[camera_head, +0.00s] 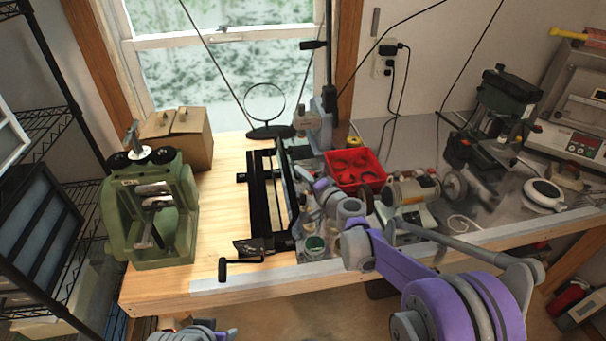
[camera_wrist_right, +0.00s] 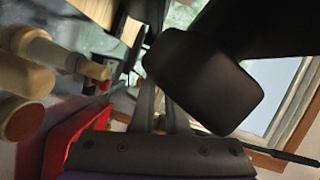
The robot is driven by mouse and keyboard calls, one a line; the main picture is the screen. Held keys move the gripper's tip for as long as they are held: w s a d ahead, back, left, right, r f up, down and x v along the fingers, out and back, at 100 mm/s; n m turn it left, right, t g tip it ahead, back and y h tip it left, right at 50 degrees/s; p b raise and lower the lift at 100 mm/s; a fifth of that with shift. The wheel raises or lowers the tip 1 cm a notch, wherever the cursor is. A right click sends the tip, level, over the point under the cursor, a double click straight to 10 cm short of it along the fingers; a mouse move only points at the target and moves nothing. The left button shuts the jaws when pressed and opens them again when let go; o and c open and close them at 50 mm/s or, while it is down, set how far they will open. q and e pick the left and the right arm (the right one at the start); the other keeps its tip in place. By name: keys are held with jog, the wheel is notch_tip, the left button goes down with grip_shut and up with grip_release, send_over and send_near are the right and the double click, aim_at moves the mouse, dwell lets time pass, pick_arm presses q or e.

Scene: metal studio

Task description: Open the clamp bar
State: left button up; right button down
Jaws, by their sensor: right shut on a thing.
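A black metal brake with long parallel rails (camera_head: 256,200) lies on the wooden bench. Its clamp bar (camera_head: 291,195) is the long dark piece along the right side, standing raised like a narrow plate. My right gripper (camera_head: 303,175) reaches in from the right to that side and is shut on part of the clamp bar; the arm hides some of the contact. In the right wrist view, the fingers (camera_wrist_right: 157,108) point toward a large dark rounded block (camera_wrist_right: 205,85), which covers much of the view. My left arm shows only at the bottom edge; its gripper (camera_head: 222,335) is mostly cut off.
A red bin (camera_head: 355,168), a bench grinder (camera_head: 412,190) and a drill press (camera_head: 490,120) stand to the right. Bare bench top lies between press and brake.

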jog(key=shift+a+r+n+h, duration=0.3)
jog(key=shift+a+r+n, duration=0.05)
jog(key=shift+r+n, duration=0.35)
jog(key=shift+f, duration=0.1)
jog(key=c, duration=0.9)
grip_release()
jog(key=shift+s+d, duration=0.1)
jog(key=shift+s, duration=0.05)
jog(key=v, duration=1)
jog(key=shift+s+d, duration=0.2)
